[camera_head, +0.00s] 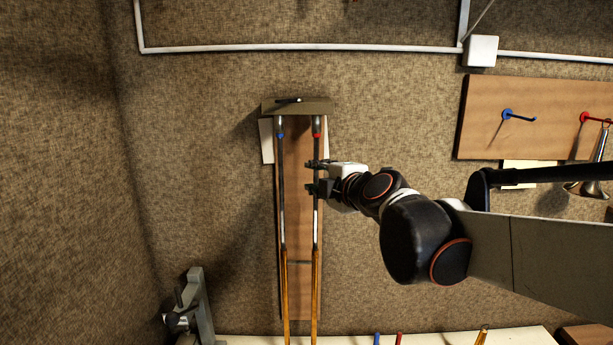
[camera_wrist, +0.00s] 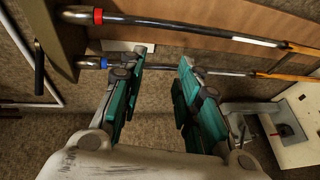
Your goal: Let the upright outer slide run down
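Two upright slides hang side by side on a narrow wooden board (camera_head: 300,285) on the wall. The left slide (camera_head: 282,185) has a blue band near its top, and the right slide (camera_head: 316,220) has a red band. Both have thin dark and pale tubes above and brass-coloured lower lengths that run past the bottom of the head view. My gripper (camera_head: 311,176) overlaps the right slide in the head view. In the wrist view its two teal fingers (camera_wrist: 162,62) are apart, with the blue-banded tube (camera_wrist: 218,72) passing behind them. Nothing is held; I cannot tell the depth gap.
A bracket (camera_head: 310,106) crosses the board's top. A wooden panel (camera_head: 480,115) with blue and red hooks is at right, a horn hanging from the red one. A pale bench top (camera_head: 440,339) and a grey stand (camera_head: 196,310) are below. White conduit (camera_head: 300,47) runs above.

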